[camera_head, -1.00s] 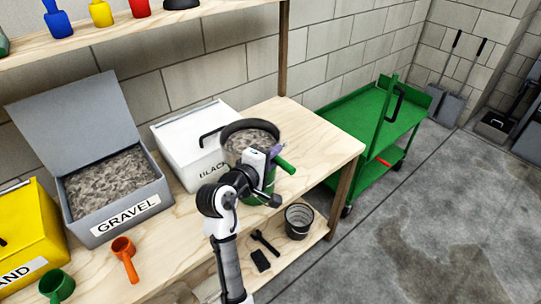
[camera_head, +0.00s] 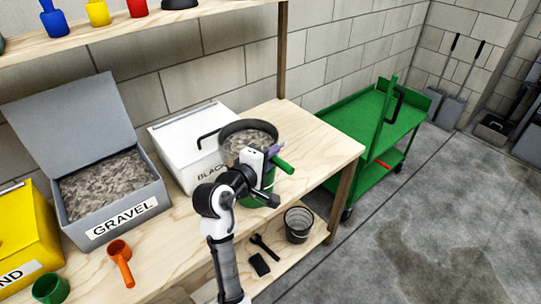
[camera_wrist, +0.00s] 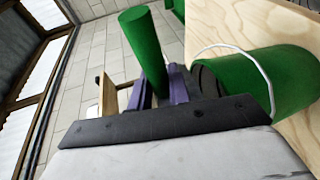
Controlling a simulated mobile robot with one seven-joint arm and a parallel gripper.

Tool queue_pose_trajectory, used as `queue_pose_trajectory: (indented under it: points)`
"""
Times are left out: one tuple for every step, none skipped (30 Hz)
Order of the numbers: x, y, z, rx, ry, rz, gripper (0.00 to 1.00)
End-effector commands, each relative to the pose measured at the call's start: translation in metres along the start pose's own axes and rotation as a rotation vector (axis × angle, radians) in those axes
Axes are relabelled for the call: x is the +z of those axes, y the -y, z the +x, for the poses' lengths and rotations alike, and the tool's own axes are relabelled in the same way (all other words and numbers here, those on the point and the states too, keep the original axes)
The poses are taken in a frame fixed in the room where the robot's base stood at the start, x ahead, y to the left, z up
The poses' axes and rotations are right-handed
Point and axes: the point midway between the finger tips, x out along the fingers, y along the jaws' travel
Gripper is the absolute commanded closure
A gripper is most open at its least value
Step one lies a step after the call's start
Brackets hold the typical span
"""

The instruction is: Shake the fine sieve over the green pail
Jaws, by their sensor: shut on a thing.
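The sieve (camera_head: 247,131) has a dark round rim, holds grey gravel-like material, and has a green handle (camera_head: 285,165). My gripper (camera_head: 275,154) is shut on this handle, which also shows between its purple fingers (camera_wrist: 163,92) in the wrist view. The sieve is over the green pail (camera_head: 268,182), whose top it hides in the head view. I cannot tell whether sieve and pail touch. In the wrist view the pail (camera_wrist: 290,80) shows at the right with a thin white bail; the mesh is hidden.
The open gravel bin (camera_head: 125,228) and a white lidded bin (camera_head: 180,133) stand left of the sieve. An orange scoop (camera_head: 121,262) lies in front. A green cart (camera_head: 372,120) stands right, beyond clear bench top.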

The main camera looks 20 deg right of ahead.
Motion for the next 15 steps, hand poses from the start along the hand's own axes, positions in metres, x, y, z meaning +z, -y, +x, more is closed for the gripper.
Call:
queue_pose_trajectory:
  points:
    - [0.006,-0.002,-0.003,0.002,0.001,0.001,1.0]
    - [0.009,-0.002,-0.004,0.002,0.0,0.002,1.0]
    - [0.013,-0.002,-0.005,0.001,0.0,0.002,1.0]
    - [0.017,-0.001,-0.005,0.001,0.001,0.001,1.0]
    - [0.02,-0.001,-0.006,0.001,0.001,0.002,1.0]
    - [0.024,-0.001,-0.007,0.001,0.001,0.002,1.0]
    - [0.028,0.0,-0.008,0.001,0.001,0.001,1.0]
    - [0.03,0.0,-0.009,0.001,0.001,0.001,1.0]
    - [0.035,0.0,-0.011,0.002,0.0,0.002,1.0]
    - [0.037,0.0,-0.012,0.001,0.0,0.001,1.0]
    - [0.033,0.0,-0.011,0.002,-0.003,0.001,1.0]
    - [0.028,-0.001,-0.009,0.002,-0.003,0.002,1.0]
    - [0.025,-0.001,-0.008,0.002,-0.003,0.002,1.0]
    - [0.022,-0.002,-0.007,0.002,-0.002,0.001,1.0]
    - [0.019,-0.002,-0.006,0.002,-0.002,0.002,1.0]
